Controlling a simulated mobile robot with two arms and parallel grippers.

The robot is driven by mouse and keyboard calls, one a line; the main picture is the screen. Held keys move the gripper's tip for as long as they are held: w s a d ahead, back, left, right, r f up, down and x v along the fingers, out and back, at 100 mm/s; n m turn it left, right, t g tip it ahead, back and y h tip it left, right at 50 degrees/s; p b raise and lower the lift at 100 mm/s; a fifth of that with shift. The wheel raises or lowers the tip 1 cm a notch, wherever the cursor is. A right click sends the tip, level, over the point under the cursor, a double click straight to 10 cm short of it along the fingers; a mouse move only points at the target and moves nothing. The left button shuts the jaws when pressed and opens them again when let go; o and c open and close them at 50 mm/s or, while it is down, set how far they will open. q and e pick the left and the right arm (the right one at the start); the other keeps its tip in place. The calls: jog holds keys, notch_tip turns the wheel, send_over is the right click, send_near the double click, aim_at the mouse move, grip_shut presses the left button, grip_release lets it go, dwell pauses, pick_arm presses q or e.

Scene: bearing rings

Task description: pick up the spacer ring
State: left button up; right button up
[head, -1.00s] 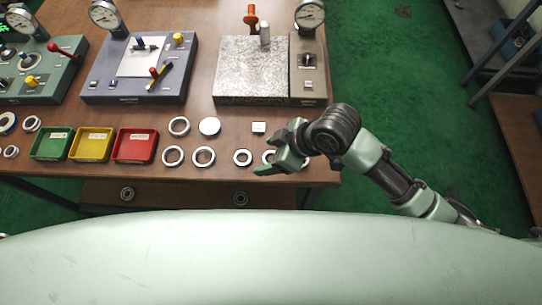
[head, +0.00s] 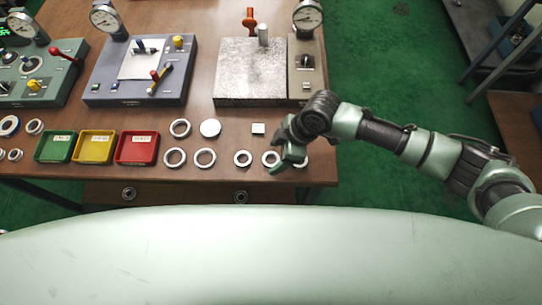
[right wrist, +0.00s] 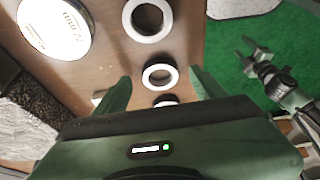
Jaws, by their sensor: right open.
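Several pale rings lie on the brown table, and I cannot tell which is the spacer ring. In the head view one ring (head: 243,158) lies left of my right gripper (head: 281,152); another (head: 268,158) is partly hidden by it. In the right wrist view my right gripper (right wrist: 160,78) is open and empty, its fingers on either side of a thick pale ring (right wrist: 160,65). A larger ring (right wrist: 148,36) lies beyond; a darker one is partly hidden by the gripper body. My left gripper (right wrist: 246,57) shows open over the green floor, away from the rings.
Green (head: 40,159), yellow (head: 80,159) and red (head: 121,161) trays stand left. A machine with a speckled plate (head: 245,98) stands behind. The table's front edge is close to the rings.

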jog(key=shift+a+f, duration=0.25)
jog(key=shift+f, duration=0.3)
grip_shut()
jog(key=shift+r, duration=0.1)
